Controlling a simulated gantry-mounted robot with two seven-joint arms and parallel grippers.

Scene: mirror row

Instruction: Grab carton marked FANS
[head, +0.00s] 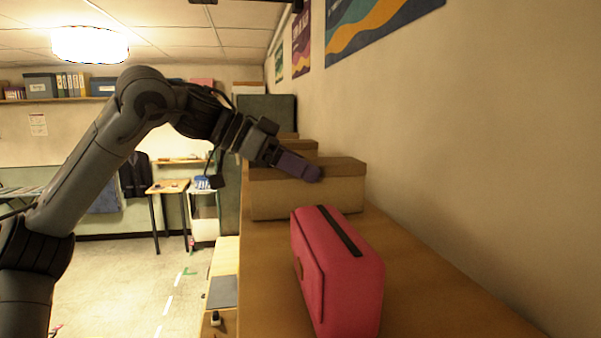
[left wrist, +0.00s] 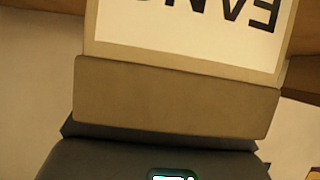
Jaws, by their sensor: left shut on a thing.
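A tan carton (head: 308,198) with a darker brown lid stands on the long wooden shelf, behind a pink case. My left gripper (head: 298,166) reaches in from the left and its fingers lie at this carton's lid, shut on it. In the left wrist view the carton's brown lid edge (left wrist: 175,98) fills the middle. A white label (left wrist: 190,22) above it shows upside-down black letters, partly cut off, that read as FAN and part of one more letter. The label does not show in the head view. My right gripper is not in view.
The pink case (head: 350,275) with a dark strip stands nearest on the shelf, just in front of the carton. More boxes (head: 300,146) stand behind it. The wall (head: 440,150) closes the right side. Bare shelf top (head: 430,285) lies right of the case.

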